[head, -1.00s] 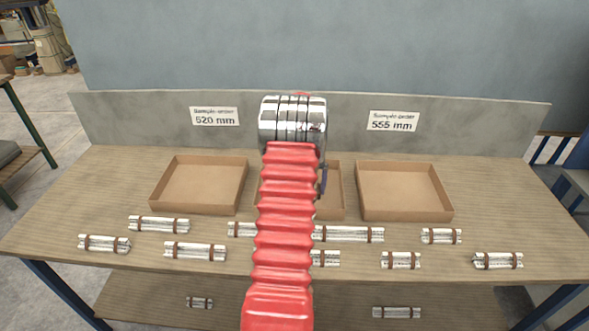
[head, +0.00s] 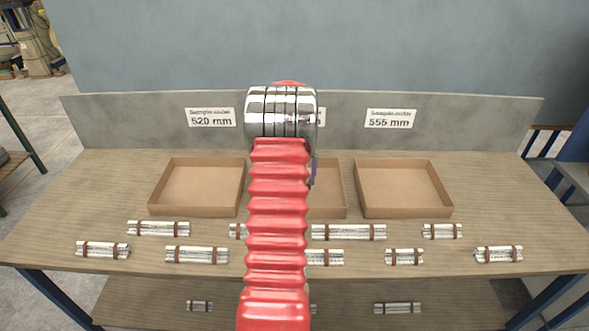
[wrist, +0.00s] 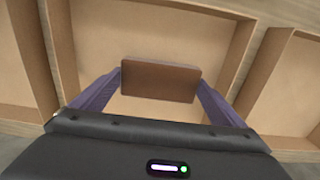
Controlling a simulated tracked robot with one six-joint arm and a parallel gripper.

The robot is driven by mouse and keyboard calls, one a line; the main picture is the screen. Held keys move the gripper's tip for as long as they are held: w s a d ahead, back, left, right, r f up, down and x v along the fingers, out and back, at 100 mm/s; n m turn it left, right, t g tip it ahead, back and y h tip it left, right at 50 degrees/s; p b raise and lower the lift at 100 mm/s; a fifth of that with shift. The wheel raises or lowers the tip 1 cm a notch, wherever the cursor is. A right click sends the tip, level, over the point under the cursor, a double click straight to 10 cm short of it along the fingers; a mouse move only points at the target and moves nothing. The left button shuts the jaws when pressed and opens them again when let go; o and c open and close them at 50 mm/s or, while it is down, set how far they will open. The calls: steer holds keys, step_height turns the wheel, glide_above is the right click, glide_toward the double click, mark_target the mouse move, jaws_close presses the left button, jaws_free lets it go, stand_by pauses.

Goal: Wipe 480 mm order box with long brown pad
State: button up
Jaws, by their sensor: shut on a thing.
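The brown pad (wrist: 160,75) is held between the two purple fingers of my gripper (wrist: 160,83), one finger at each end. It is over the inside of the middle cardboard box (wrist: 190,45) in the wrist view. I cannot tell whether the pad touches the box floor. In the head view the middle box (head: 331,190) is mostly behind my red arm, and its label is almost wholly hidden, so its size cannot be read. Only a sliver of my gripper shows there beside the arm; the pad is hidden.
A box (head: 198,187) under a 520 mm label (head: 211,117) stands left, and another (head: 403,188) under a 555 mm label (head: 390,119) stands right. Several strapped silver bundles (head: 348,232) lie along the front of the table (head: 90,185). A grey backboard (head: 140,130) rises behind.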

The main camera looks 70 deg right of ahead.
steer(key=shift+r, duration=2)
steer(key=w+a+n, duration=0.3)
steer(key=w+a, duration=0.9)
steer(key=w, duration=0.3)
steer(key=w+a+n, duration=0.4)
steer(key=w+a, duration=0.8)
steer(key=w, duration=0.2)
steer(key=w+a+n, duration=0.2)
steer(key=w+a, duration=0.1)
steer(key=a, duration=0.9)
steer(key=w+a+n, duration=0.3)
steer(key=a, duration=1)
steer(key=w+a+n, duration=0.2)
steer(key=w+a, duration=0.1)
steer(key=a, duration=1)
steer(key=shift+r, duration=0.45)
steer(key=shift+s, duration=0.15)
